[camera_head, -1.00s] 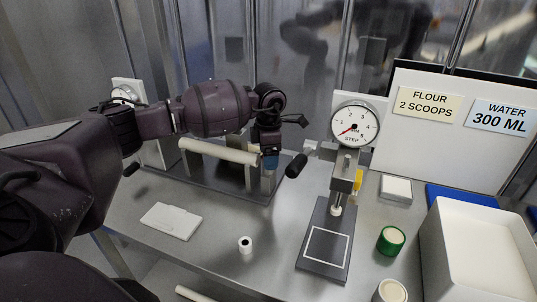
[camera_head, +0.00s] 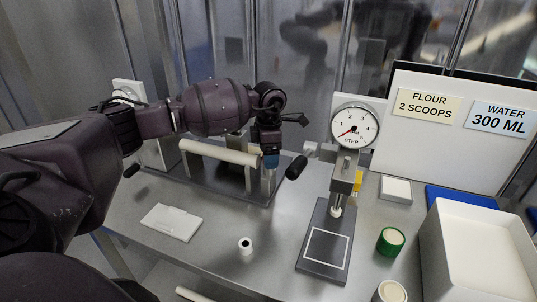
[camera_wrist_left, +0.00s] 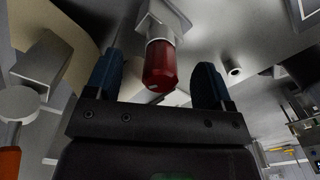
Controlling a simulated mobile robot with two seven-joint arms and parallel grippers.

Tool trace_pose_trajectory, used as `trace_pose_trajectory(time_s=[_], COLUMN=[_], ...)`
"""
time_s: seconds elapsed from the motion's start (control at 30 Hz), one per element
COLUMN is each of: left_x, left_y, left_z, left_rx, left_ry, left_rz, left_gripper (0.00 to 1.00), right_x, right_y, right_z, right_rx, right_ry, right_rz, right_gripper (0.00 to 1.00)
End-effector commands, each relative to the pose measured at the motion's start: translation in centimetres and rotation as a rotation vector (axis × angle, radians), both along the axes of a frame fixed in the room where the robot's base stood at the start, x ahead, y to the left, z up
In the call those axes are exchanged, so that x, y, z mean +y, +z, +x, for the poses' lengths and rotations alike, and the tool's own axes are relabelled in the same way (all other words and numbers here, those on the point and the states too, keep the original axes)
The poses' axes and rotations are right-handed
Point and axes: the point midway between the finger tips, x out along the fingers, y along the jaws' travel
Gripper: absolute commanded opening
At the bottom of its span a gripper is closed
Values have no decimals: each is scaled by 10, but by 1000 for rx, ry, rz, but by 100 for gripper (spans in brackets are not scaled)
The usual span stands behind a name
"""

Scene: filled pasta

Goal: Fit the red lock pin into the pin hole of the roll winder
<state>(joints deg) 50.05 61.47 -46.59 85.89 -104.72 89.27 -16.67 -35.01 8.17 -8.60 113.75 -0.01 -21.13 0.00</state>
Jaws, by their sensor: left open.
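The red lock pin (camera_wrist_left: 160,66) shows in the left wrist view between the two blue fingers of my left gripper (camera_wrist_left: 157,80). Clear gaps separate it from both fingers. Its far end meets a pale grey collar, and I cannot tell how deep it sits there. The roll winder (camera_head: 235,188) stands at the back left of the table in the head view, with a cream roller (camera_head: 215,151) across it. My left gripper (camera_head: 269,160) is open at the right end of the winder, pointing down. There the pin is hidden. My right gripper is not in view.
A dial gauge stand (camera_head: 354,127) is close to the right of the gripper. A black handle (camera_head: 296,167) lies between them. A white plate (camera_head: 171,222), a small white ring (camera_head: 245,246), a green-sided round container (camera_head: 391,240) and a white bin (camera_head: 475,245) are on the table.

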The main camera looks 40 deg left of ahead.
Motion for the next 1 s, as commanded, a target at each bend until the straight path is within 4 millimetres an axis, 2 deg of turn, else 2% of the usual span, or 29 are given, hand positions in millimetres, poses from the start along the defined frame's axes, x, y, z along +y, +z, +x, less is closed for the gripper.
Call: trace_pose_trajectory(time_s=[0.53,1.0], left_x=[0,0], left_y=[38,64], left_z=[0,0], left_rx=[-1,-1], left_ry=[0,0], left_rz=[0,1], left_gripper=[76,76], right_x=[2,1], right_y=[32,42], right_z=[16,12], right_rx=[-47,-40], right_ry=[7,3], right_rz=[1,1], right_gripper=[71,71])
